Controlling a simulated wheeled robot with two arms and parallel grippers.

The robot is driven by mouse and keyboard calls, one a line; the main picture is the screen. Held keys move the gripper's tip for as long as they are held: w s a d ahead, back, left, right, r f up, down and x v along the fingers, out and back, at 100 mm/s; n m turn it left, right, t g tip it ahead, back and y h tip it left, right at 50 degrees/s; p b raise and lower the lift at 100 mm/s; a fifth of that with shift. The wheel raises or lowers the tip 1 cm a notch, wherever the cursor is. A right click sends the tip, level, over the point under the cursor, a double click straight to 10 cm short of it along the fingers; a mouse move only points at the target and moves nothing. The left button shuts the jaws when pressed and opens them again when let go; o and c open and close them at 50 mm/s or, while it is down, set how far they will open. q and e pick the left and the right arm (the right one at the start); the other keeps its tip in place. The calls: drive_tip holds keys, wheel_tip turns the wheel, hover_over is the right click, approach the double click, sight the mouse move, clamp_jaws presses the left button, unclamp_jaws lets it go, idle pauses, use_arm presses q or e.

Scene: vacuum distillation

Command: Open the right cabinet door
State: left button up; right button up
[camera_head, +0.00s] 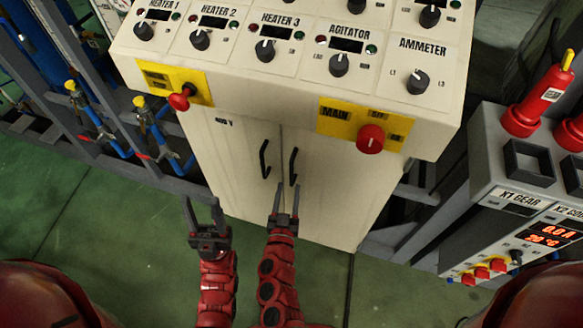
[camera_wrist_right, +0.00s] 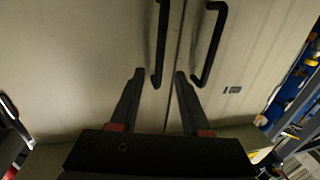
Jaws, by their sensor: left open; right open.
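The cream cabinet's right door (camera_head: 330,190) is closed beside the closed left door (camera_head: 225,160). The right door has a black vertical handle (camera_head: 293,166); the left door's handle (camera_head: 264,158) is close beside it. My right gripper (camera_head: 287,190) is open, just below the right handle in the head view. The wrist view looks upside down; there one end of the right handle (camera_wrist_right: 161,45) shows between the open fingertips (camera_wrist_right: 160,73), and the left handle (camera_wrist_right: 212,45) is outside them. Contact cannot be told.
A control panel (camera_head: 285,80) with knobs overhangs the doors, with a red main switch (camera_head: 369,139) and a red knob (camera_head: 181,97). A grey unit (camera_head: 490,190) stands at right. Blue pipes (camera_head: 110,137) and a frame are at left. Green floor lies in front.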

sight(291, 172)
drive_tip(key=w, duration=0.5)
drive_tip(key=w+d, duration=0.1)
drive_tip(key=w, duration=0.1)
drive_tip(key=shift+w+p, duration=0.15)
drive_tip(key=shift+p, duration=0.25)
clamp_jaws()
idle(0.9)
